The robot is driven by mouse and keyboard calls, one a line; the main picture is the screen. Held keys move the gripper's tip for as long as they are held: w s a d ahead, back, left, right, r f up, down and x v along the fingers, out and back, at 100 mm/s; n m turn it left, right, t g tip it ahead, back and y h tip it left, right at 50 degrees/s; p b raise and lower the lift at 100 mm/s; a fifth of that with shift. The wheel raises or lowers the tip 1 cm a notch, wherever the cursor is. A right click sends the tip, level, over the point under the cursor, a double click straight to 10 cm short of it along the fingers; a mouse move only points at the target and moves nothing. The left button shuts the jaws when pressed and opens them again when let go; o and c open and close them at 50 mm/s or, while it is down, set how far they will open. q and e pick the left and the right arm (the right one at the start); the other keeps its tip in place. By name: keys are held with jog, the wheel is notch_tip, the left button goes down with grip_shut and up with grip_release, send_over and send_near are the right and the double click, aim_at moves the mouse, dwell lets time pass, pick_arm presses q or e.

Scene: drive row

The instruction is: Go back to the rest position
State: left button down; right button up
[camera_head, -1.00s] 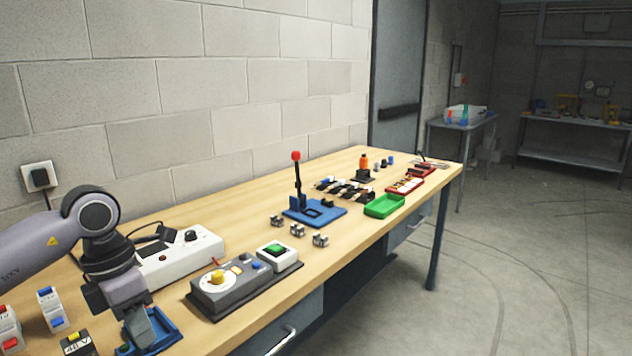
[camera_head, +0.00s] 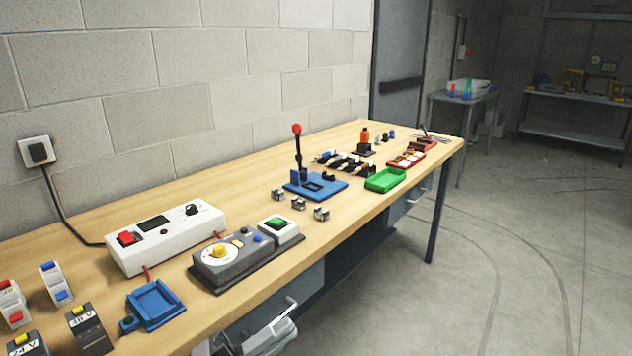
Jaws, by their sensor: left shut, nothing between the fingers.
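My left gripper (camera_head: 268,334) is low at the bottom edge of the picture, in front of the bench's drawer front and below the tabletop edge. It is shut and empty, and most of my left arm is out of the picture. My right gripper is not in view. The wooden bench (camera_head: 110,222) runs along the wall, and no gripper is over it.
On the bench stand a white power box (camera_head: 167,237), a grey control box with a yellow knob (camera_head: 234,258), a blue tray (camera_head: 154,304), a blue lever base (camera_head: 315,187) and a green tray (camera_head: 385,180). Open floor (camera_head: 510,260) lies to the right.

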pick_arm(q)
jog(key=s+a+f+n+t+y, duration=0.1)
jog(key=a+f+n+t+y, duration=0.25)
jog(key=f+n+y, duration=0.35)
jog(key=s+a+f+n+t+y, duration=0.1)
jog(key=a+f+n+t+y, duration=0.1)
jog(key=a+f+n+y, duration=0.55)
jog(key=s+a+f+n+g+y, duration=0.2)
jog(key=s+f+n+g, duration=0.4)
jog(key=s+f, duration=0.5)
jog(key=shift+s+a+f+n, duration=0.3)
jog(key=shift+a+f+n, duration=0.5)
jog(key=shift+n, duration=0.45)
